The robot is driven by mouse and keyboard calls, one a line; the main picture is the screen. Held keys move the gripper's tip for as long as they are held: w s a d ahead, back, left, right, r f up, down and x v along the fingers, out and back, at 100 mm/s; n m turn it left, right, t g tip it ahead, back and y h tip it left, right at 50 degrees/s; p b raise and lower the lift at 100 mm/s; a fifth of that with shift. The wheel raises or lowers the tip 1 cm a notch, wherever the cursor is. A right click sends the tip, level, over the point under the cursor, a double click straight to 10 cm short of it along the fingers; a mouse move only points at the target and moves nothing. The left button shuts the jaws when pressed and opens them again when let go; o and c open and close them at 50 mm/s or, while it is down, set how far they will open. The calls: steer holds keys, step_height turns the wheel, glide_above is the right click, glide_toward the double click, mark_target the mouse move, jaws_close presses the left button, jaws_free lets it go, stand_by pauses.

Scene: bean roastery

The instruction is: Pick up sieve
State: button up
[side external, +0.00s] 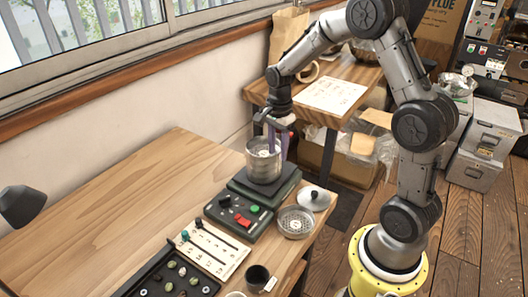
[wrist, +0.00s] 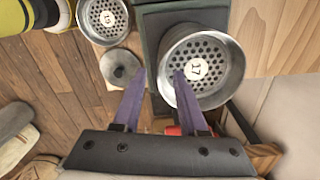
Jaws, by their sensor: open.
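A tall round metal sieve (side external: 263,168) stands upright on a dark green machine at the table's right end. In the wrist view the sieve (wrist: 214,94) shows a perforated bottom with a white disc marked 17. My gripper (side external: 277,148) is open and points down at the sieve's rim. In the wrist view my gripper's purple fingers (wrist: 160,74) straddle the near wall, one outside it and one over the inside. I cannot tell whether either finger touches the wall. A second, shallower sieve (side external: 296,222) with a marked disc lies apart; it also shows in the wrist view (wrist: 103,20).
The dark green machine (side external: 240,218) has red and green buttons. A pale lid (side external: 314,199) with a dark knob lies beside it. A slider board (side external: 210,248), a bean tray (side external: 170,278) and a dark cup (side external: 258,278) stand nearer. The table's left part is clear.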

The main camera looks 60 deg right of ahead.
steer(key=shift+f, duration=0.15)
jaws_close()
stand_by(1.4)
